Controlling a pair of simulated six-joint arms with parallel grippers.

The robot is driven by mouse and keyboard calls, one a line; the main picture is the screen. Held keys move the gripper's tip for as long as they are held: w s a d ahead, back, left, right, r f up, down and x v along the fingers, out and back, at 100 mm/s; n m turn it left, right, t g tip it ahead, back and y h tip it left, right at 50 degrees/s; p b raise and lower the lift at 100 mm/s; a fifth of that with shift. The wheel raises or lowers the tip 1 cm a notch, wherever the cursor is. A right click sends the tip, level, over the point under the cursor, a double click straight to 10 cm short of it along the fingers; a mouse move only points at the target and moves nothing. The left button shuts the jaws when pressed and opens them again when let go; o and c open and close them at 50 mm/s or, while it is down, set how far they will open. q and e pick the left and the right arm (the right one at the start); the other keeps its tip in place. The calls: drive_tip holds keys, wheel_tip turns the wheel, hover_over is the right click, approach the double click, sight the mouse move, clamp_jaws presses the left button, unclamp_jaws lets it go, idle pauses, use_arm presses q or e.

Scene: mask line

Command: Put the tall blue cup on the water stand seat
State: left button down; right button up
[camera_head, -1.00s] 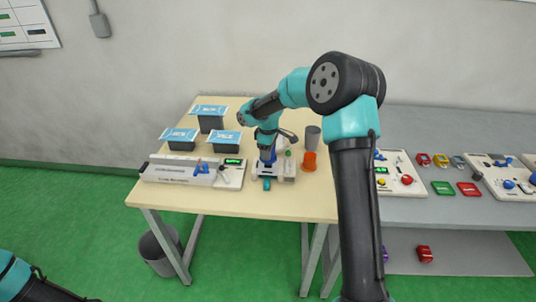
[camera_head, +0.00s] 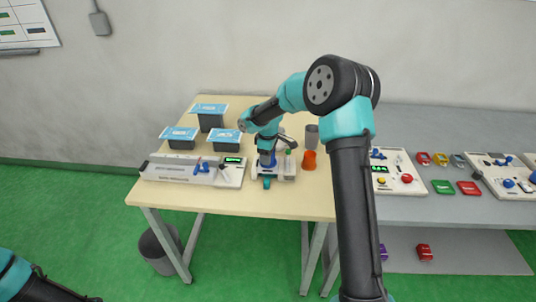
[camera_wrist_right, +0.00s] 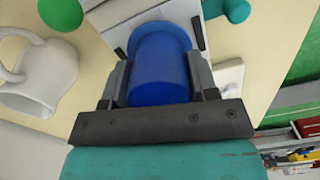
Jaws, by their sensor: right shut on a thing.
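The tall blue cup (camera_wrist_right: 158,68) is between the fingers of my right gripper (camera_wrist_right: 160,75) in the right wrist view. In the head view the right gripper (camera_head: 266,156) is over the white water stand (camera_head: 284,172), and a little of the blue cup shows below the hand. The cup's far end is at the pale stand (camera_wrist_right: 128,22) in the right wrist view; I cannot tell whether it touches. My left gripper is out of view; only part of my left arm shows at the lower left.
An orange cup (camera_head: 309,161) and a grey cup (camera_head: 312,136) stand to the right. A long white machine (camera_head: 180,172) and several dark boxes with blue-white tops (camera_head: 211,122) are to the left.

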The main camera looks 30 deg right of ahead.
drive_tip(key=o, duration=0.9)
wheel_tip(320, 180, up, 13)
drive_tip(key=shift+r, duration=0.15)
idle(0.6)
